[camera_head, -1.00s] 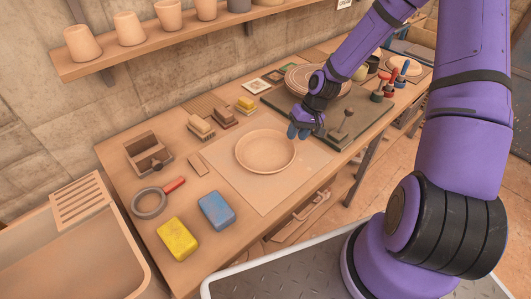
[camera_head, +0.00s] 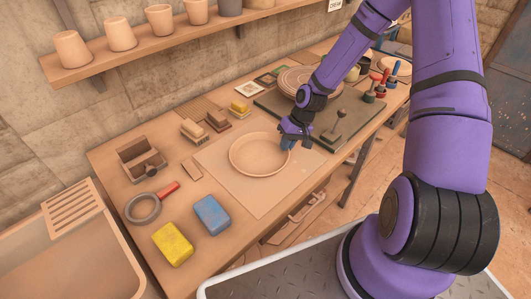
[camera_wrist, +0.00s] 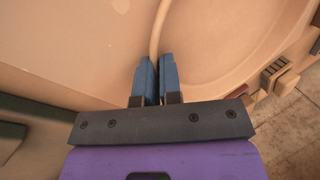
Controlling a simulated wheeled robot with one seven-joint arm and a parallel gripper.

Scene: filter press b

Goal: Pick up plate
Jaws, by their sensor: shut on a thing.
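The plate (camera_head: 259,156) is a round, shallow, tan clay dish with a raised rim. It sits on a pale square board (camera_head: 225,174) on the workbench in the head view. My gripper (camera_head: 291,141) is at the plate's right rim. In the wrist view, the blue fingers of my gripper (camera_wrist: 159,78) are shut on the rim, one finger on each side of it. The plate's inside (camera_wrist: 225,50) fills the upper right of the wrist view. I cannot tell any gap between the plate and the board.
A yellow sponge (camera_head: 173,244), a blue sponge (camera_head: 212,215) and a red-handled ring tool (camera_head: 145,207) lie at the bench's left. Brushes (camera_head: 194,132) lie behind the plate. A dark board with a round wheel (camera_head: 306,82) lies beyond my gripper. Pots (camera_head: 120,34) line the shelf.

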